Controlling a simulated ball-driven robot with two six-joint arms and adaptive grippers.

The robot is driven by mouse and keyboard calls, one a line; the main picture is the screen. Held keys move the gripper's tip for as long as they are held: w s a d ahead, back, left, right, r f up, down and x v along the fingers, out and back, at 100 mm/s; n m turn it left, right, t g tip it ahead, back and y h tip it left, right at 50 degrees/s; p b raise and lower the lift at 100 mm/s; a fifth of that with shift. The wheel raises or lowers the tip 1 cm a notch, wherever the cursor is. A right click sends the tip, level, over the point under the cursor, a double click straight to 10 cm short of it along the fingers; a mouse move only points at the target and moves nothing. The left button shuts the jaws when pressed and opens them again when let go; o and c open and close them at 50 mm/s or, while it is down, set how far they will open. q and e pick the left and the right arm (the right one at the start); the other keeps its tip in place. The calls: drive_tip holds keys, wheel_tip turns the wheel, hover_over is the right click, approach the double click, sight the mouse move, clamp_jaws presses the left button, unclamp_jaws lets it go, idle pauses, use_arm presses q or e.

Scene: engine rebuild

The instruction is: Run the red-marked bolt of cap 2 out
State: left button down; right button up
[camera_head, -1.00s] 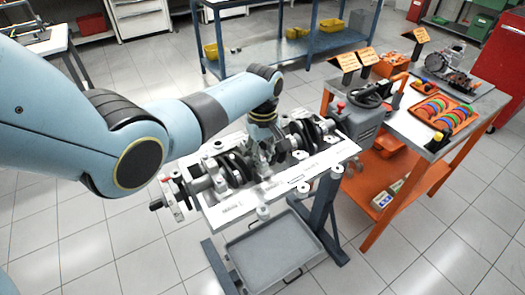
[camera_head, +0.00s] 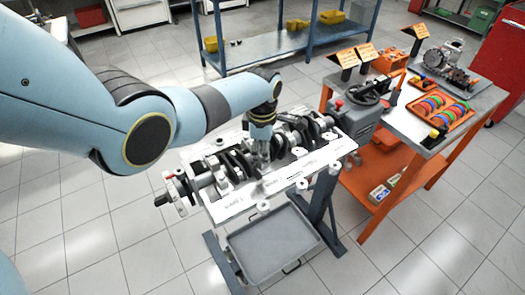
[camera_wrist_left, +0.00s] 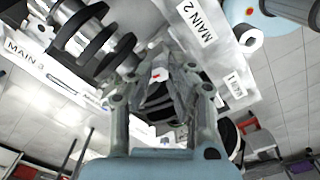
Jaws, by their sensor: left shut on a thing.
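The engine block (camera_head: 238,213) lies on a stand, with the crankshaft and its bearing caps across the top. My left gripper (camera_head: 262,158) reaches down from above onto the middle of the crankshaft row. In the left wrist view, the fingers (camera_wrist_left: 160,84) are closed around a small red-marked bolt head (camera_wrist_left: 156,75), beside the "MAIN 2" label (camera_wrist_left: 198,22). The fingers hide most of the bolt and cap 2, so I cannot tell how far the bolt stands out. My right gripper is not in view.
A grey drip tray (camera_head: 272,246) sits low under the block. To the right, an orange-framed bench (camera_head: 420,150) holds an orange tray of coloured rings (camera_head: 440,110) and signs. A blue shelf bench (camera_head: 270,58) with yellow bins stands behind. Open tiled floor lies at front left.

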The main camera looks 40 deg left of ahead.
use_arm(q)
drive_tip(key=shift+s+f+n, duration=0.15)
drive_tip(key=shift+n, duration=0.95)
drive_tip(key=c, duration=1.3)
unclamp_jaws()
drive_tip(key=shift+o, duration=0.2)
drive_tip(key=shift+w+r, duration=0.2)
drive_tip(key=shift+r, duration=0.15)
drive_tip(key=shift+s+r, duration=0.15)
drive_tip(key=shift+r, duration=3.55)
